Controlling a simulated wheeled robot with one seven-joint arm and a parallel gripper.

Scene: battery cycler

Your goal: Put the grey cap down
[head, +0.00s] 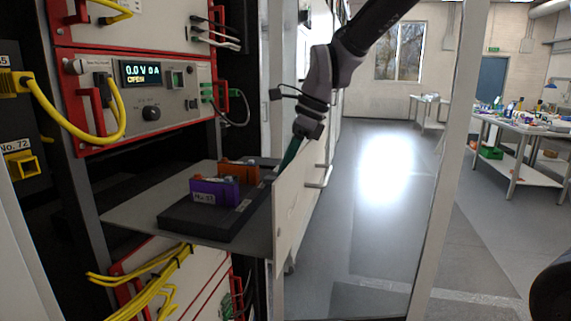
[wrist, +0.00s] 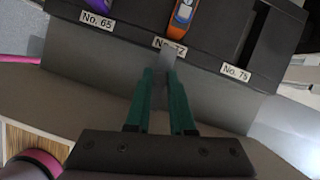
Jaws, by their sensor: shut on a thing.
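My gripper (wrist: 161,72) has green fingers, shut on a small grey piece, which I take to be the grey cap (wrist: 168,56). The cap sticks out past the fingertips and partly covers the No. 72 label in the wrist view. I cannot tell whether it touches the block. In the head view my gripper (head: 287,160) hangs beside the shelf, partly hidden by the white front panel, and the cap cannot be made out.
The dark block (head: 186,222) lies on the grey shelf (head: 140,212). It holds a purple holder (head: 208,190) and an orange holder (head: 236,169). The slot (wrist: 265,42) above the No. 75 label looks empty. The white panel (head: 290,212) rises at the shelf's front edge.

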